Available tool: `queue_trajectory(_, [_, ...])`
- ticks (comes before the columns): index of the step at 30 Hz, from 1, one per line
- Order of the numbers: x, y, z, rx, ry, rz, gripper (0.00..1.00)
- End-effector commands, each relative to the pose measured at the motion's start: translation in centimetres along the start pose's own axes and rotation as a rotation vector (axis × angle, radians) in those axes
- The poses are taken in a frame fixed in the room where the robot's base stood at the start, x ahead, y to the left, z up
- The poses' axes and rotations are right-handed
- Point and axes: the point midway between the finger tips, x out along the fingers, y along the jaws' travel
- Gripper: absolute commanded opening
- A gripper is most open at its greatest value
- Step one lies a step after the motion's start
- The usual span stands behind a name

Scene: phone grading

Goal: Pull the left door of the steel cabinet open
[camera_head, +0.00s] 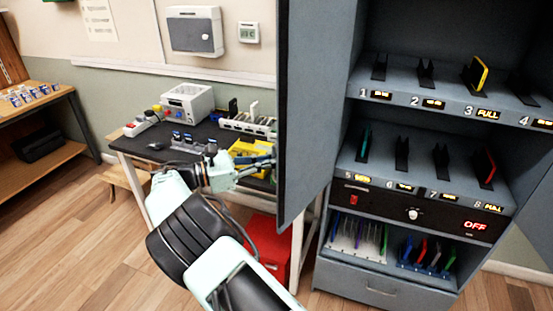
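The steel cabinet (385,277) stands at the right, with its inside shelves in plain view. Its left door (318,110) stands swung wide open, out from the cabinet's left side. My gripper (268,164) is to the left of this door, at about mid-height of the picture. Its fingertips point right and appear close to the door's dark free edge. I cannot tell whether they touch it or whether the fingers are apart. No handle shows on the door from here.
A dark-topped workbench (128,147) with devices and a yellow tray (246,152) is behind my arm. A red bin (268,245) sits beneath it. Phone slots line the cabinet shelves. A grey panel (538,215) juts in at the right edge. Wooden floor is clear at left front.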

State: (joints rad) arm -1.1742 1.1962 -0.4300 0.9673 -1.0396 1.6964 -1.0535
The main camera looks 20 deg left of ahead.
Motion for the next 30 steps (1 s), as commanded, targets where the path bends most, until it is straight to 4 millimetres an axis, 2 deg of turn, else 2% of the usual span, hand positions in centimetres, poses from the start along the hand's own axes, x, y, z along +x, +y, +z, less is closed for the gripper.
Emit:
queue_trajectory(16, [-0.39,-0.06,-0.17,-0.003,0.004,0.002,0.00])
queue_trajectory(17, [-0.39,-0.06,-0.17,-0.003,0.004,0.002,0.09])
queue_trajectory(18, [-0.37,-0.05,-0.16,-0.003,0.004,0.002,0.13])
queue_trajectory(26, [-0.22,-0.03,-0.06,-0.001,0.002,0.001,0.13])
queue_trajectory(30, [-0.99,0.02,-0.04,0.001,0.001,0.002,0.13])
